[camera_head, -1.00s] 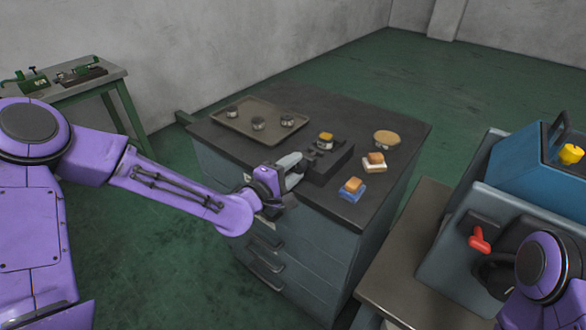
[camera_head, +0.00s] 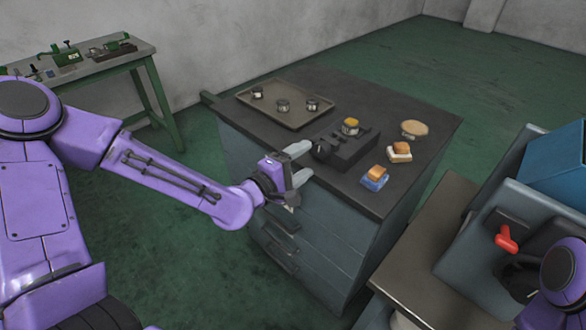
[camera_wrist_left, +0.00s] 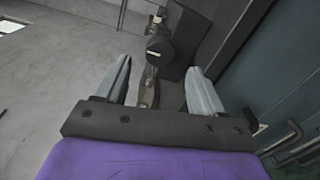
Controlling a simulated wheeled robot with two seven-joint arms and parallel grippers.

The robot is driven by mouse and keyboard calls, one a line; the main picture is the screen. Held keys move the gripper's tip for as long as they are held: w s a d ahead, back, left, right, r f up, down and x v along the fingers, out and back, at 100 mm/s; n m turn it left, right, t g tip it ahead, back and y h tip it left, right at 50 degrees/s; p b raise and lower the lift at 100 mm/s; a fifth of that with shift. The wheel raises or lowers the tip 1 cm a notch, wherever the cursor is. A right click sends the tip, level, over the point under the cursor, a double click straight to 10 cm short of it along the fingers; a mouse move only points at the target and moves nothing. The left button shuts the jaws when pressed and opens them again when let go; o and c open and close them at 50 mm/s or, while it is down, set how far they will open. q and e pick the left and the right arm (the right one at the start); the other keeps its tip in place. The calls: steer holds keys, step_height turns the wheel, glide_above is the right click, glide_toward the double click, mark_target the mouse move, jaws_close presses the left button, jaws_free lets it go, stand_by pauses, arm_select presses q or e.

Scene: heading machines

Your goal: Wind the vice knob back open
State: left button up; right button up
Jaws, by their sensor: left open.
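The vice (camera_head: 348,148) is a dark block on the cabinet top, with a small round metal piece with a yellow top (camera_head: 351,126) on it. Its dark round knob (camera_head: 322,149) faces my left gripper (camera_head: 300,162). The gripper is open, with its two pale fingers pointing at the knob from the left. In the left wrist view the knob (camera_wrist_left: 160,51) appears between the fingertips (camera_wrist_left: 160,68), or just beyond them; contact cannot be told. A light mark shows on the knob. My right gripper is out of view.
A machine with a red handle (camera_head: 506,239) stands at right. A green bench (camera_head: 85,68) stands back left.

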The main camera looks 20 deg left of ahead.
arm_select(q)
steer(key=p+v, duration=0.1)
steer(key=v, duration=0.4)
steer(key=shift+s, duration=0.25)
steer(key=shift+a, duration=0.1)
